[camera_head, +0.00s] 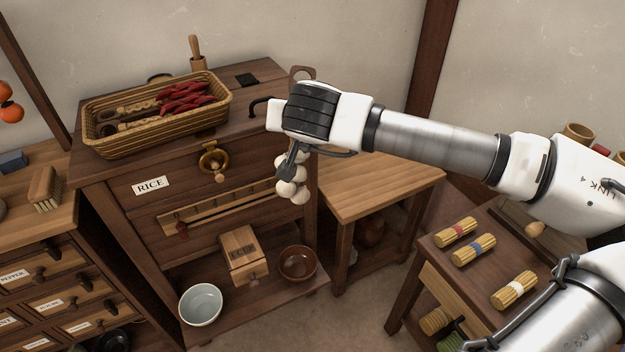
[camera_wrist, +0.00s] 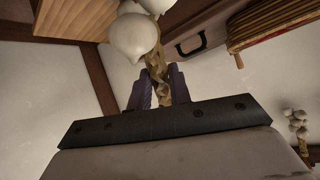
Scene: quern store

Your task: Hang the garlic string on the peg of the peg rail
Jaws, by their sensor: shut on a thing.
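The garlic string, with white bulbs (camera_head: 291,180), hangs below my gripper (camera_head: 291,152) in the head view, in front of the right part of the dark chest. My gripper is shut on its braided stem; the bulbs (camera_wrist: 132,38) and stem show between the fingers (camera_wrist: 160,90) in the wrist view. The peg rail (camera_head: 228,203) is a light wooden strip across the chest front, below the RICE label. The rail's right end is close to the bulbs in the picture; contact cannot be told.
A wicker basket (camera_head: 108,151) with red peppers and braids stands on the chest. A brass ring pull (camera_head: 214,160) juts out above the rail. A wooden box (camera_head: 240,252), a brown bowl (camera_head: 298,263) and a pale bowl (camera_head: 200,303) stand below. A small wooden table (camera_head: 385,183) is right.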

